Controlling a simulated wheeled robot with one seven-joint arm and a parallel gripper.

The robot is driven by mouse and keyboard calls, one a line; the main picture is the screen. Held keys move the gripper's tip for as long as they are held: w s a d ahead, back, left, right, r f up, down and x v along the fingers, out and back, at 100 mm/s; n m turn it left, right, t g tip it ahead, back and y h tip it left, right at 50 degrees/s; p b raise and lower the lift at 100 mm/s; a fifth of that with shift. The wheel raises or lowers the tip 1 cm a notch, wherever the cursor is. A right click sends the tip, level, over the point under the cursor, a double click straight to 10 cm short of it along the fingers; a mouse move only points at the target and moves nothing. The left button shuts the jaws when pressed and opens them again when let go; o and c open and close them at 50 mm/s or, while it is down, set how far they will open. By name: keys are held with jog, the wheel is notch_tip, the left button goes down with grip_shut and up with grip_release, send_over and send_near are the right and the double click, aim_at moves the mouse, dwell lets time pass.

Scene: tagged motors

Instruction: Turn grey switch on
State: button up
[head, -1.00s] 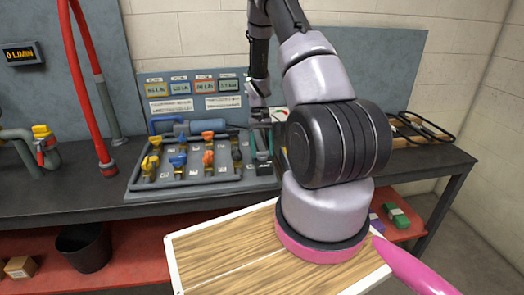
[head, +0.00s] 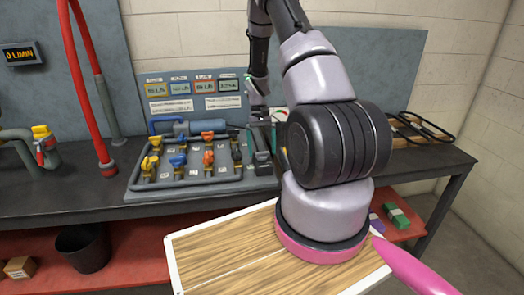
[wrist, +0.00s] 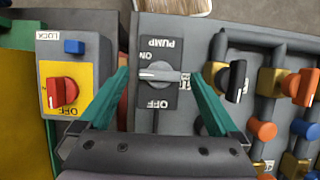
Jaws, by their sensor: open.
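The grey switch (wrist: 160,75) is a rotary knob on a dark plate labelled PUMP, ON and OFF, seen upside down in the wrist view. Its handle lies crosswise in that view, with a pale tip at the left, between the ON and OFF labels. My gripper (wrist: 163,80) is open, its teal fingers one on each side of the knob, with visible gaps. Whether the fingers reach down to knob height is unclear. In the head view my gripper (head: 264,127) is over the dark switch box (head: 264,163) at the right end of the valve board; the knob is not discernible there.
A red switch (wrist: 62,92) on a yellow plate and a blue LOCK piece (wrist: 74,47) are left of my fingers in the wrist view. A black-handled valve (wrist: 236,80) is close on the right. The valve board (head: 205,186) holds several coloured valves. A wall display (head: 21,54) reads 0 L/MIN.

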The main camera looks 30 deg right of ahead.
jog(key=v, duration=1)
jog(key=shift+r, duration=0.15)
jog(key=s+a+r+t, duration=0.2)
jog(key=a+r, duration=0.1)
jog(key=r, duration=0.5)
jog(key=s+a+r+t, duration=0.2)
jog(key=s+a+r, duration=0.1)
jog(key=r, duration=0.4)
jog(key=s+a+r+t, duration=0.2)
jog(key=r, duration=0.6)
jog(key=s+a+r+t, duration=0.2)
jog(key=s+a+r, duration=0.1)
jog(key=s, duration=0.5)
jog(key=s+a+r+t, duration=0.3)
jog(key=s+r, duration=0.3)
jog(key=s, duration=0.3)
jog(key=shift+s+a+r+m+t+y, duration=0.2)
jog(key=shift+s+a+m+t+y, duration=0.1)
jog(key=shift+a+m, duration=0.15)
